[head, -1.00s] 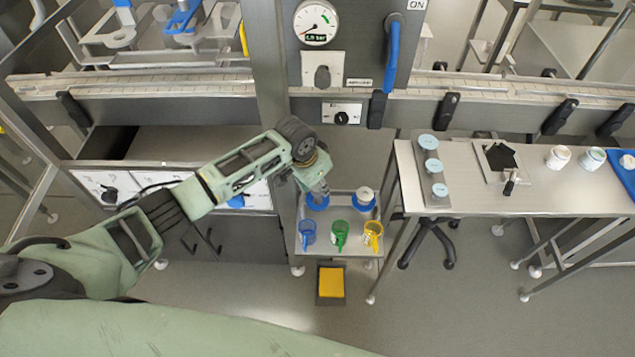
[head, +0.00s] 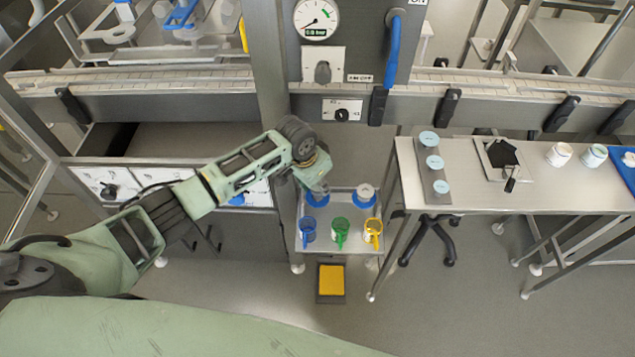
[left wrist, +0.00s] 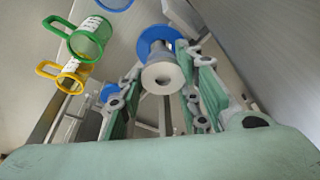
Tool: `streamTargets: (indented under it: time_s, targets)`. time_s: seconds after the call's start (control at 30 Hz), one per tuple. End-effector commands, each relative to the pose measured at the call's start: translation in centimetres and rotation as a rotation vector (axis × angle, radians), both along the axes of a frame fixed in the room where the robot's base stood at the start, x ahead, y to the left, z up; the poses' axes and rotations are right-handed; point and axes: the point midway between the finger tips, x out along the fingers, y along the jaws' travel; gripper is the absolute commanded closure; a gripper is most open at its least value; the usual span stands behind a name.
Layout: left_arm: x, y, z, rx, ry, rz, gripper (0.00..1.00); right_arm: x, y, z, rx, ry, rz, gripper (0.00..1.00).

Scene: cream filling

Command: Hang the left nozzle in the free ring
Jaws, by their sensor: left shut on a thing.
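My left gripper (head: 318,190) is at the back left of a small metal cart, over a blue disc (head: 317,200). In the left wrist view my gripper (left wrist: 160,100) has its fingers on both sides of a pale nozzle (left wrist: 162,76) with a blue flange (left wrist: 157,40); it is shut on this left nozzle. A second pale nozzle (head: 365,191) with a blue flange stands at the cart's back right. The fingers and wrist partly hide the held nozzle. I cannot tell which ring is free. My right gripper is not in view.
Blue (head: 307,229), green (head: 341,230) and yellow (head: 373,231) handled cups stand at the cart's front. A yellow pedal (head: 331,280) lies below. A steel table (head: 470,190) is at the right. A pressure gauge (head: 317,19) and conveyor (head: 150,85) are behind.

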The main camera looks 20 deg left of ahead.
Motion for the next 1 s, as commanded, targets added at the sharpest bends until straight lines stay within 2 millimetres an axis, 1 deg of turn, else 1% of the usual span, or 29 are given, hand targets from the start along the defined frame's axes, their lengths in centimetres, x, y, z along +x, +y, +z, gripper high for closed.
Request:
streamTargets:
  time_s: [0.8,1.0]
  targets:
    - [0.0,-0.1,-2.1,0.000,0.000,0.001,1.00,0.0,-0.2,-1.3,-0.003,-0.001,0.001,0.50]
    - [0.0,-0.1,-2.4,0.000,-0.001,0.000,1.00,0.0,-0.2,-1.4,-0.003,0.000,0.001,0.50]
